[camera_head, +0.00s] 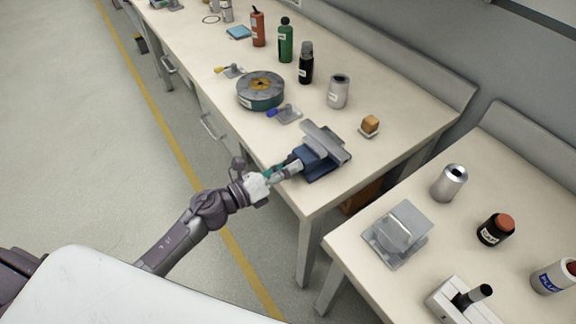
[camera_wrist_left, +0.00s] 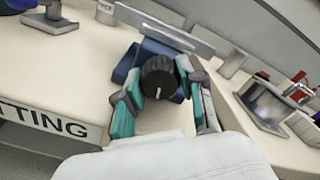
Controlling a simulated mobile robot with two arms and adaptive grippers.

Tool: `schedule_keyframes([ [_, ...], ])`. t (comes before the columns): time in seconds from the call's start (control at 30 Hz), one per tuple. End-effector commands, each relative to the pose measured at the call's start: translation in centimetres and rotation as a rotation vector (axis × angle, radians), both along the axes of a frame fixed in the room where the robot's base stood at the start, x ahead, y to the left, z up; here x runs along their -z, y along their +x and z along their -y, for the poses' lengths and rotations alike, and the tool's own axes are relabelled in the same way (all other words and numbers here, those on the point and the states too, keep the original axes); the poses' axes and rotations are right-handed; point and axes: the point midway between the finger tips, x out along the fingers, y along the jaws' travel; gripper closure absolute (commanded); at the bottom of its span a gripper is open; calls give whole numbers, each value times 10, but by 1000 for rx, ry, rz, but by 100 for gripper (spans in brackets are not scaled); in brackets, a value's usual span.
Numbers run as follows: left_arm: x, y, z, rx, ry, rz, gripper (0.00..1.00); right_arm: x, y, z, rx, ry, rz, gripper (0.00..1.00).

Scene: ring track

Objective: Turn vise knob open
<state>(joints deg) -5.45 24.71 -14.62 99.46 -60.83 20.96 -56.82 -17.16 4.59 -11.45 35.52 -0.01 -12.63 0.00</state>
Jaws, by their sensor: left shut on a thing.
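The vise (camera_head: 322,150) has a blue body and grey jaws and stands near the front right corner of the long bench. Its round black knob (camera_wrist_left: 159,77) with a white mark faces the left wrist camera. My left gripper (camera_head: 283,172) reaches the vise from the front left. In the left wrist view its teal-padded fingers (camera_wrist_left: 163,98) stand on both sides of the knob and are shut on it. The knob is hidden behind the gripper in the head view. My right gripper is in neither view.
A round grey-green ring track (camera_head: 261,91) and a blue-handled clamp (camera_head: 286,114) lie left of the vise. A second bench (camera_head: 350,250) with a silver can (camera_head: 449,183) is at the right.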

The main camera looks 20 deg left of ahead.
Motion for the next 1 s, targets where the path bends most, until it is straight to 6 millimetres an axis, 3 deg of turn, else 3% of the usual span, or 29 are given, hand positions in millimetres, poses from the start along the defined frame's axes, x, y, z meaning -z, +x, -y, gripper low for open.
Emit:
schedule_keyframes([
  [0.27,-2,0,0,0,-117,-93,96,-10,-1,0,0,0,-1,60],
  [1.0,-2,0,-1,-1,-665,-520,96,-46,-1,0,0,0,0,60],
])
